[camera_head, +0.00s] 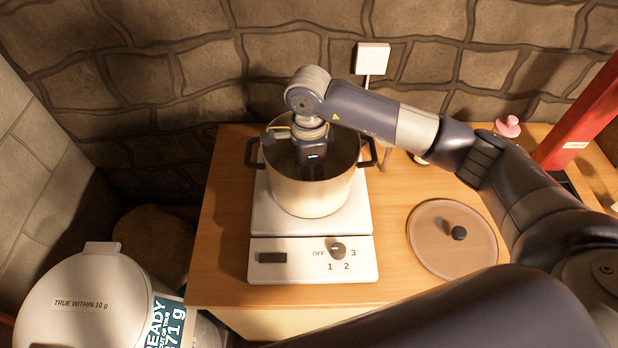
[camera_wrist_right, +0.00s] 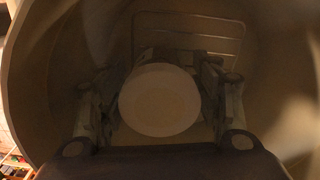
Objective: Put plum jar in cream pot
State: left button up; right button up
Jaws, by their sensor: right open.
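The cream pot (camera_head: 312,197) stands upright on the hot plate, with a dark handle on each side. My right gripper (camera_head: 313,168) reaches down into it from above, and its fingertips are hidden by the pot wall in the head view. In the right wrist view my right gripper (camera_wrist_right: 160,75) is open, with one finger on each side of a pale round top (camera_wrist_right: 160,100). This top appears to be the lid of the plum jar, inside the pot. The jar's body is hidden below it, and I cannot tell if the fingers touch it. My left gripper is not in view.
The white hot plate (camera_head: 262,273) has a knob (camera_head: 338,251) at its front. A round lid (camera_head: 425,237) with a dark knob lies on the wooden counter (camera_head: 222,255) to the right. A white lidded bin (camera_head: 80,280) stands front left. A red object (camera_head: 585,125) stands at the right.

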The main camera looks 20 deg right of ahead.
notch_tip(320, 180, up, 10)
jog(key=b, duration=0.3)
jog(key=shift+f, duration=0.15)
jog(key=shift+r, duration=0.55)
jog(key=shift+r, duration=0.1)
